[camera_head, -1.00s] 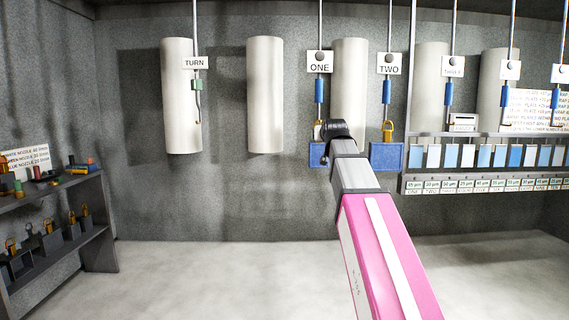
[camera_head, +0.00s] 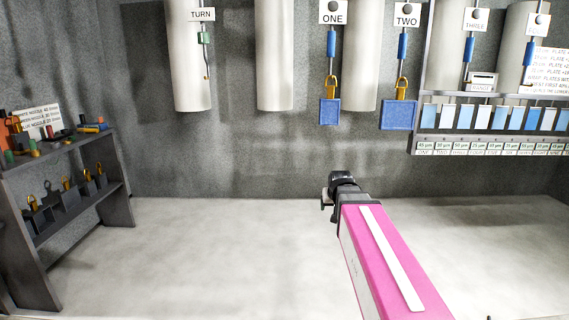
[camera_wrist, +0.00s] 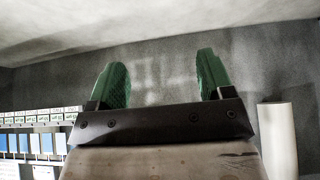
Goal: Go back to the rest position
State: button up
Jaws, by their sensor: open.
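My pink arm reaches out from the lower right in the head view, and my gripper (camera_head: 327,198) is at its far end, over the bare floor in front of the wall. In the wrist view my gripper (camera_wrist: 162,78) shows two green fingers spread wide apart with nothing between them. It is open and empty. Two blue plates hang on the wall side beyond it, one under the sign ONE (camera_head: 330,112) and one under the sign TWO (camera_head: 398,115). My gripper is below both plates and apart from them.
A dark shelf (camera_head: 68,148) with small tools stands at the left. A rack (camera_head: 490,143) of blue and white plates with labels is at the right. The floor (camera_head: 220,240) between is clear.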

jog(key=s+f+g, duration=0.6)
jog(key=s+f, duration=1.2)
jog(key=f, duration=0.2)
jog(key=shift+s+f+g, duration=0.15)
jog(key=shift+f+g, duration=0.05)
jog(key=shift+g, duration=0.1)
